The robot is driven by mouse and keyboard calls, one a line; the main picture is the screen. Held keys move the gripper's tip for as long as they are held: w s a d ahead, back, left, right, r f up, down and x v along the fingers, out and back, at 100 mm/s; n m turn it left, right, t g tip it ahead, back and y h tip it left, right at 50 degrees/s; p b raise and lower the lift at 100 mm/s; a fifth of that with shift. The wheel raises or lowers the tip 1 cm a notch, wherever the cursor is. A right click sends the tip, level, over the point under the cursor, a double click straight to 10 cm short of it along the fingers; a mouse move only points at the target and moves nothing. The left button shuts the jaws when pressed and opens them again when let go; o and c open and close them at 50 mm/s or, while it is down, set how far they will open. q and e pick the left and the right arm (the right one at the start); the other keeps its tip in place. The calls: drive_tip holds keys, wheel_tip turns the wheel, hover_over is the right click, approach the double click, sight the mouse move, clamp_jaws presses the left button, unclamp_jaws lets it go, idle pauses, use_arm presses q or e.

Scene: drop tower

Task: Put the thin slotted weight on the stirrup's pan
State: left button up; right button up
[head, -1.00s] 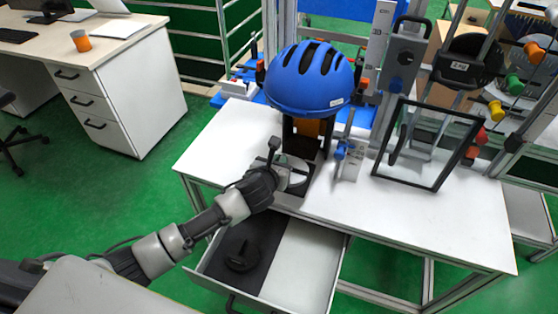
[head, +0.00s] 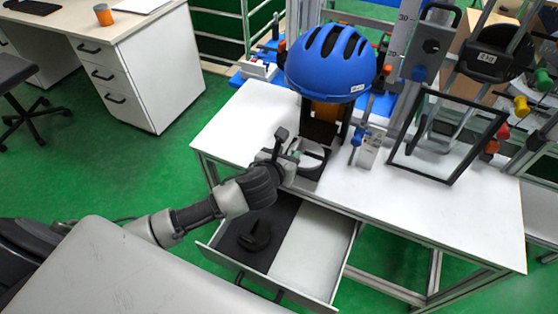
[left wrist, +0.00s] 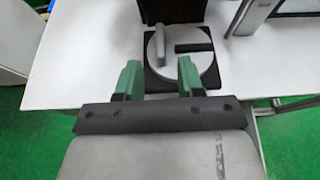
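A flat silver disc (left wrist: 182,58) with a dark slot and a raised grey grip bar lies on a black square plate (left wrist: 151,82); I take it for the slotted weight. In the head view the disc (head: 312,155) sits below a blue helmet at the table's front edge. My left gripper (head: 284,146) is beside it, at its left. In the left wrist view its two green fingers (left wrist: 159,76) stand apart with nothing between them, the disc lying just beyond. I cannot make out the stirrup's pan for certain. My right gripper is not in view.
The blue helmet (head: 330,62) sits on a dark stand close behind the disc. An open drawer (head: 318,254) below holds a black round piece (head: 254,236) with an upright tab. A black frame (head: 487,148) stands at the right. The white tabletop (head: 430,215) is clear in front.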

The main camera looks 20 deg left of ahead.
use_arm(q)
drive_tip(key=v, duration=0.5)
drive_tip(key=shift+s, duration=0.35)
